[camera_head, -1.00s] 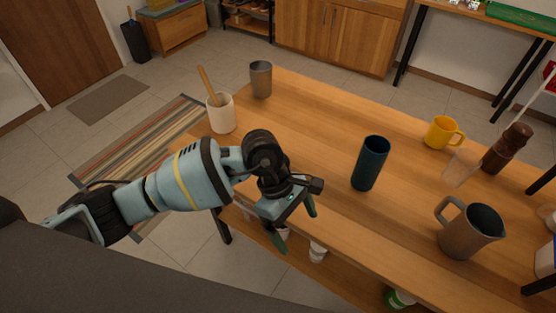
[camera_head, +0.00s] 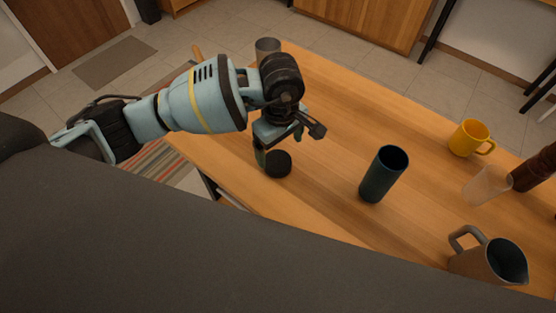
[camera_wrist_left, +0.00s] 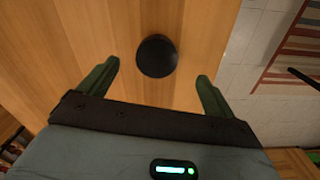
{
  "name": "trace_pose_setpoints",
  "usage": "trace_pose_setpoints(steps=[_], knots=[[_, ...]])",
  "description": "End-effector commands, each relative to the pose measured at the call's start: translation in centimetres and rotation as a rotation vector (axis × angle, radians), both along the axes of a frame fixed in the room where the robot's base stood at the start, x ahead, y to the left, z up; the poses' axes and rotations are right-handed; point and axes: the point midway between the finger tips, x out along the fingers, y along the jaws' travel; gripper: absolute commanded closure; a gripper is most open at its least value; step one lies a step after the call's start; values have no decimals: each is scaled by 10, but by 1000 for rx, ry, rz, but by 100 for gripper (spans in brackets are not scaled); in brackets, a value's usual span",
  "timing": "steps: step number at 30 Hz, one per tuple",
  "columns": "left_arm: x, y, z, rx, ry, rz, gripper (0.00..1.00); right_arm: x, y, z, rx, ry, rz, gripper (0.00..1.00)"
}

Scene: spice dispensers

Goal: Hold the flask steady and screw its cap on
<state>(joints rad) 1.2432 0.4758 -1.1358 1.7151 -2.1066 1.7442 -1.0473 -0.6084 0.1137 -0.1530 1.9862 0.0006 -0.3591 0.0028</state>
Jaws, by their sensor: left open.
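The flask (camera_head: 382,176) is a tall dark teal cylinder with an open top. It stands upright on the table, right of my left gripper. The cap (camera_head: 278,165) is a black round disc lying on the table near its front edge. My left gripper (camera_head: 279,146) is open above the cap, pointing down. In the left wrist view the cap (camera_wrist_left: 157,56) shows just beyond the open fingertips of the left gripper (camera_wrist_left: 158,71), roughly centred between them. I cannot tell whether the fingers touch it. My right gripper is not in view.
On the wooden table (camera_head: 330,120), a yellow mug (camera_head: 468,138), a clear glass (camera_head: 487,186), a brown pepper mill (camera_head: 535,170) and a grey pitcher (camera_head: 488,262) stand to the right. A grey cup (camera_head: 267,48) stands behind my arm. The table between cap and flask is clear.

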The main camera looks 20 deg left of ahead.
Motion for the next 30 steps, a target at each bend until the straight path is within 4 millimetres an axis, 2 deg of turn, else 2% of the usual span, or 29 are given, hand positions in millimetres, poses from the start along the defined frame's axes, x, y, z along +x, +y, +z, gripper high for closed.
trace_pose_setpoints(steps=[9, 20, 30], knots=[[0, 0, -25, -1, 3, 0, 9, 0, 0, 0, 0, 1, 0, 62], [1, 2, -30, -2, 1, 1, 9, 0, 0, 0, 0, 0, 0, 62], [7, 9, -72, -1, 2, 1, 9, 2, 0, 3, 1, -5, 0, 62]])
